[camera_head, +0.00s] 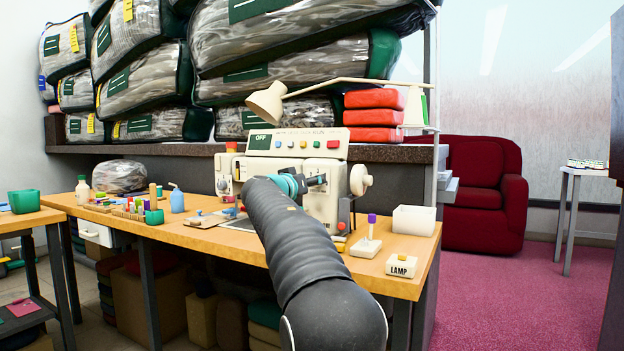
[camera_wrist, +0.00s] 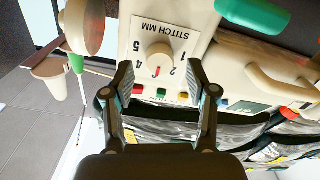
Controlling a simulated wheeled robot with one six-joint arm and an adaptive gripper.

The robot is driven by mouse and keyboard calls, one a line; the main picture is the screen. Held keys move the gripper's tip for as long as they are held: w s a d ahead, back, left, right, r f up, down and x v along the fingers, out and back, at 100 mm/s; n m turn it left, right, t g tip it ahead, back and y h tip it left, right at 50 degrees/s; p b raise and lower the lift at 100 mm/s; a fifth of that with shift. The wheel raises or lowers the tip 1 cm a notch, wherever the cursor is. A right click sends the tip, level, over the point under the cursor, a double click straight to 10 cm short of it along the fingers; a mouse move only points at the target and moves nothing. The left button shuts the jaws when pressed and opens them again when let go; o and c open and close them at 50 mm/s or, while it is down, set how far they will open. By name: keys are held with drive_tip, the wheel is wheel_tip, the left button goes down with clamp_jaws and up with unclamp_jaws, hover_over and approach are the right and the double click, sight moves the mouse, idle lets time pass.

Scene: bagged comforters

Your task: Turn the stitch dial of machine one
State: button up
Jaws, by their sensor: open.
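The stitch dial (camera_wrist: 159,54) is a round cream knob with a red mark, on a white plate lettered "STITCH MM" with numbers. The plate appears upside down in the wrist view, and the red mark is on the knob's lower side there. My gripper (camera_wrist: 160,68) is open, its two fingers to either side of and just below the knob in that view. Whether they touch it I cannot tell. In the head view my gripper (camera_head: 316,181) is at the front of the cream sewing machine (camera_head: 322,205), and my arm hides the dial.
The machine stands on a wooden table (camera_head: 215,236). A white handwheel (camera_head: 360,179) sticks out at its right. A lamp switch (camera_head: 401,265), a white bin (camera_head: 413,219) and small tools are nearby. Bagged comforters (camera_head: 282,68) fill the shelf behind. Pink carpet at right is open.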

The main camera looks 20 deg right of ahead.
drive_tip(key=shift+x, duration=0.8)
clamp_jaws()
drive_tip(key=shift+n, duration=0.4)
drive_tip(key=n, duration=0.8)
drive_tip(key=shift+f+n, duration=0.1)
drive_tip(key=shift+n, duration=0.5)
